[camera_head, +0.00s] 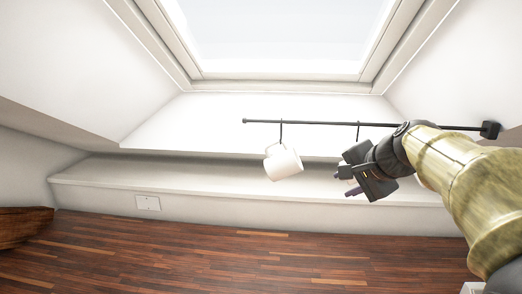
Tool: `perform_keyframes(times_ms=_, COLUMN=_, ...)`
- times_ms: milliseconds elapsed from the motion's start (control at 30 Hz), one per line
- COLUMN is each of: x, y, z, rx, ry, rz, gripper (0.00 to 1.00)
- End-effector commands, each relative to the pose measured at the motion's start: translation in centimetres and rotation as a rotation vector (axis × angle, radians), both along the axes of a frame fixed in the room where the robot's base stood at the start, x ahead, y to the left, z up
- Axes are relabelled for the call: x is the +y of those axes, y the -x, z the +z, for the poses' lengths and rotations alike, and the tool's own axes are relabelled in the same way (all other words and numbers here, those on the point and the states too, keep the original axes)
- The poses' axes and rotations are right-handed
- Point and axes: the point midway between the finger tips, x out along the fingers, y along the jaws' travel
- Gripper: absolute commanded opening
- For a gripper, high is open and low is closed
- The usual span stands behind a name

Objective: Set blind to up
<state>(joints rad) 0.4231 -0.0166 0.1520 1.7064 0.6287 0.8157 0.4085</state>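A roof window (280,35) with a pale frame fills the top middle, its pane bright. I cannot make out a separate blind or a blind handle on it. My gripper (346,183) is at right of centre, in front of the ledge and below the window and the black rod. Its dark fingers point left and stand apart, with a pale gap between them. It appears to hold nothing, though the fingertips are small in view. My arm comes in from the right edge.
A black rod (300,122) crosses below the window, ending at a wall mount on the right. A white mug (283,163) hangs from its left hook, just left of my gripper. A white ledge (110,176) runs beneath. A wooden object (22,228) stands at left.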

Motion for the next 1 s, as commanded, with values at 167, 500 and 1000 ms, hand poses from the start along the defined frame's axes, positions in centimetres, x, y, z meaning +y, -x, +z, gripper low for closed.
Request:
perform_keyframes(times_ms=167, x=1.3, y=2.9, z=-10.1, rx=0.147, ry=0.21, rz=0.135, gripper=0.34)
perform_keyframes(times_ms=500, x=3.4, y=13.3, z=-25.1, rx=0.344, ry=0.595, rz=0.572, gripper=0.34)
perform_keyframes(times_ms=1000, x=4.1, y=19.0, z=-29.7, rx=0.386, ry=0.735, rz=0.823, gripper=0.34)
